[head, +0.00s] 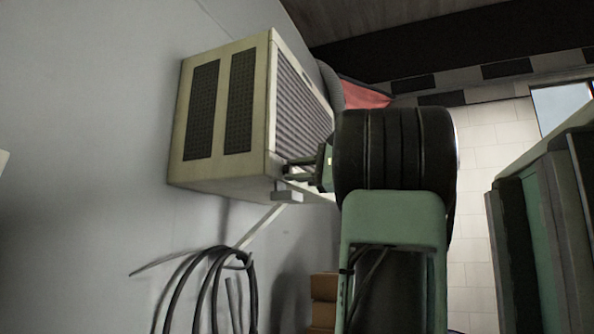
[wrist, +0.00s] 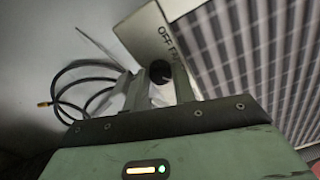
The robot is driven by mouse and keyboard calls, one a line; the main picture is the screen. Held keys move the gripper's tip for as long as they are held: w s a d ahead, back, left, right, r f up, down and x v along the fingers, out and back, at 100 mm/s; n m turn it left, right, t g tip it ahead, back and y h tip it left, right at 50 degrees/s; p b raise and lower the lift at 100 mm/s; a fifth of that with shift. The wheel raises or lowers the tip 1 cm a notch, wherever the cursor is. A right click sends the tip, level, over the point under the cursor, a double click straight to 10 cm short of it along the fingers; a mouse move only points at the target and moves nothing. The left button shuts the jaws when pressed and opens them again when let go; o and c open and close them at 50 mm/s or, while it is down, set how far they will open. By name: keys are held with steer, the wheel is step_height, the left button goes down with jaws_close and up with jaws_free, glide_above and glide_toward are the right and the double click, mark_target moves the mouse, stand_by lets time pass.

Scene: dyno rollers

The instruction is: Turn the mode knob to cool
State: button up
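A beige wall-mounted air unit (head: 222,177) with dark side vents and a louvred front hangs on the grey wall in the head view. In the wrist view its panel (wrist: 150,38) carries the letters "OFF" and part of another word. The round black mode knob (wrist: 160,72) has a small pale mark at its lower right. My gripper (wrist: 160,88) has its two fingers apart, one on each side of the knob; I cannot tell whether they touch it. In the head view my gripper (head: 292,170) is at the unit's lower front edge, and the knob is hidden there.
A coiled black hose (head: 212,290) hangs on the wall below the unit, and a thin support bar (head: 258,228) slants under it. Brown boxes (head: 323,300) stand below. A large green and dark machine (head: 545,230) stands at the right.

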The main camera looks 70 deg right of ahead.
steer(key=o, duration=0.3)
steer(key=s+p, duration=0.4)
steer(key=s, duration=1.3)
steer(key=shift+s+f+p, duration=0.2)
steer(key=shift+p, duration=0.15)
steer(key=shift+f, duration=0.1)
